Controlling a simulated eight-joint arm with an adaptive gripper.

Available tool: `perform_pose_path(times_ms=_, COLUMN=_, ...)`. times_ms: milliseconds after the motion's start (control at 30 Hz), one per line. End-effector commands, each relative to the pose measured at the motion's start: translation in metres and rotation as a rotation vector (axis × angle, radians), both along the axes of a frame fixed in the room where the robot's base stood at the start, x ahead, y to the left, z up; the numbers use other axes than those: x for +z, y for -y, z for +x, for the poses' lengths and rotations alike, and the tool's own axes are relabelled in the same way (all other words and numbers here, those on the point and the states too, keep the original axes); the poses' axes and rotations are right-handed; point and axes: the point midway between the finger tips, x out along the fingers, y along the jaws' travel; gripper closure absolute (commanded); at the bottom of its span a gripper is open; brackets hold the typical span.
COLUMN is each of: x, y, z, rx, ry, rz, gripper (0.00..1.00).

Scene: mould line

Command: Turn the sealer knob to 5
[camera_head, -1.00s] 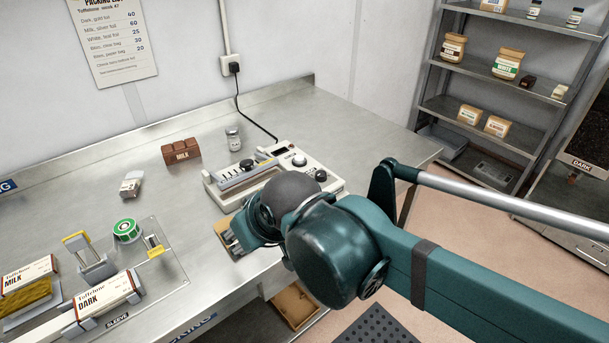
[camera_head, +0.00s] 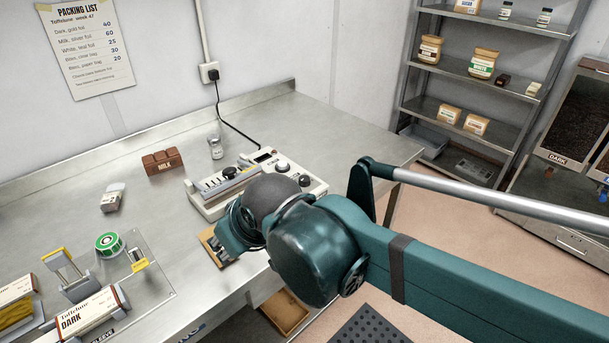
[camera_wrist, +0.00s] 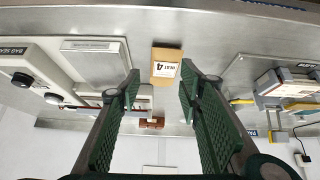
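The bag sealer (camera_head: 208,207), a cream box with a long bar and a small dark display, stands on the steel bench in the head view. In the wrist view the sealer (camera_wrist: 50,70) is upside down at left, with a dark knob (camera_wrist: 22,79). My gripper (camera_wrist: 160,76) is open and empty, its green-padded fingers apart. In the head view my gripper (camera_head: 222,252) is in front of the sealer, away from the knobs, and my arm hides the sealer's front.
A tan block with a white label marked 4 (camera_wrist: 165,68) lies beyond my fingertips. A chocolate block (camera_head: 162,162), a jar (camera_head: 215,147) and a cable (camera_head: 235,127) are behind the sealer. Sleeve fixtures (camera_head: 90,308) fill the bench's left front.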

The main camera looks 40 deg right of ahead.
Motion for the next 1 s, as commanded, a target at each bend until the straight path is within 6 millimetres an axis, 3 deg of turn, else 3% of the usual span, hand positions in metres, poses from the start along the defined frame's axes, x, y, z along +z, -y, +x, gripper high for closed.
perform_pose_path(times_ms=367, x=0.03, y=0.031, z=0.024, rx=0.149, ry=-0.089, rz=-0.139, gripper=0.64)
perform_pose_path(times_ms=1000, x=0.064, y=0.108, z=0.066, rx=0.527, ry=-0.295, rz=-0.354, gripper=0.64)
